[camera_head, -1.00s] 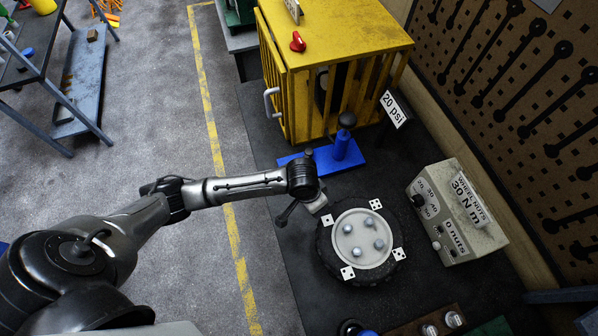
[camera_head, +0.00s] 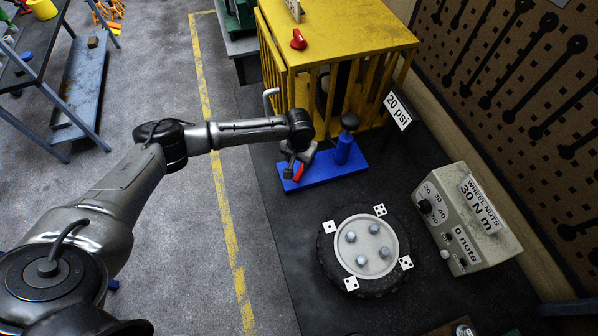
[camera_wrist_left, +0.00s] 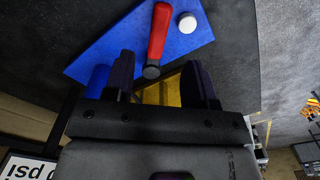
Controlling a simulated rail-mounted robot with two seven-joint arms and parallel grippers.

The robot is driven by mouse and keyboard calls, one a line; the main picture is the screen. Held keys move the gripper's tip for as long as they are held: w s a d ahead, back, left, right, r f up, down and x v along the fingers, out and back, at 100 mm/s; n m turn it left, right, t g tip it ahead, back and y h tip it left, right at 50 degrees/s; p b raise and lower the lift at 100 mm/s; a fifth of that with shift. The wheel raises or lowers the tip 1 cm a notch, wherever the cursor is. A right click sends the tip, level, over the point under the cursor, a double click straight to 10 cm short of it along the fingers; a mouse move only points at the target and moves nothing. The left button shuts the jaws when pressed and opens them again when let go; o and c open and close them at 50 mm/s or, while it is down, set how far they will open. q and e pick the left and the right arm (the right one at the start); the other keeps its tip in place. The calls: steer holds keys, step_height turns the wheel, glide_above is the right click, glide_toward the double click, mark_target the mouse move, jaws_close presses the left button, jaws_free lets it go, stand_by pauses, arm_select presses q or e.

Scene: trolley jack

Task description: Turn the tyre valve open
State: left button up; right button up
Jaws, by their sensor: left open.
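A red lever (camera_head: 298,173) sits on the blue pump base (camera_head: 318,172). In the left wrist view, the red lever (camera_wrist_left: 158,35) has a dark round end and lies on the blue plate beside a white round cap (camera_wrist_left: 187,22). My left gripper (camera_head: 297,160) is over the left part of the blue base and partly hides it. In the wrist view, my left gripper (camera_wrist_left: 161,78) is open, with the lever's dark end appearing between its fingertips. Contact cannot be judged. The tyre (camera_head: 326,262) lies flat in front of the base. My right gripper is not in view.
A yellow cage (camera_head: 345,30) with a red knob (camera_head: 298,39) on top stands behind the base. A "20 psi" sign (camera_head: 398,110) stands to the right. A grey wheel-nuts box (camera_head: 470,215) stands right of the tyre. The floor left of the mat is open.

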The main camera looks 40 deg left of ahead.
mark_target(299, 174)
arm_select(q)
step_height(299, 174, down, 8)
stand_by(0.4)
steer(key=shift+c, duration=0.2)
jaws_close()
stand_by(0.4)
